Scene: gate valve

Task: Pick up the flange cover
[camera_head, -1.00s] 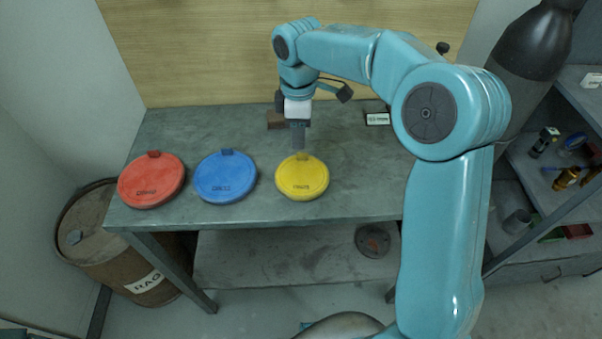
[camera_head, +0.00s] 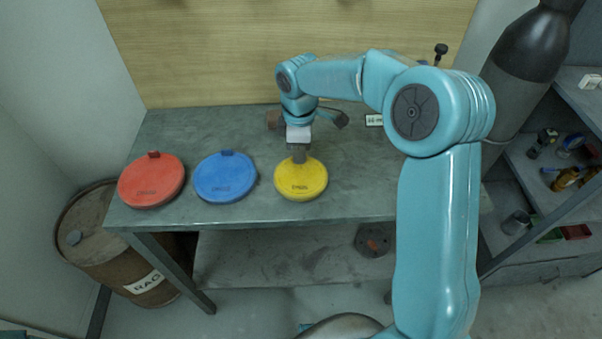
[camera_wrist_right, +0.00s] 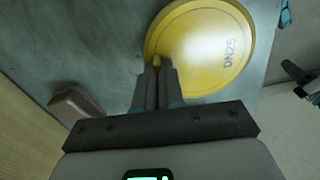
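Three round flange covers lie flat on a grey table: a red one (camera_head: 151,184) at the left, a blue one (camera_head: 225,180) beside it, and a yellow one (camera_head: 301,182) to the right. Each has a small upright tab at its far edge. In the right wrist view the yellow cover (camera_wrist_right: 205,48) reads DN25. My right gripper (camera_head: 299,157) points down at its tab; in the right wrist view its narrowly spaced fingers (camera_wrist_right: 157,68) stand either side of the tab. Whether they press on it is unclear. My left gripper is out of view.
A brown block (camera_head: 273,119) and a small labelled box (camera_head: 374,120) lie at the table's back, near a wooden wall (camera_head: 200,50). A rusty barrel (camera_head: 110,250) stands at the left. A shelf (camera_head: 545,190) with small parts stands at the right.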

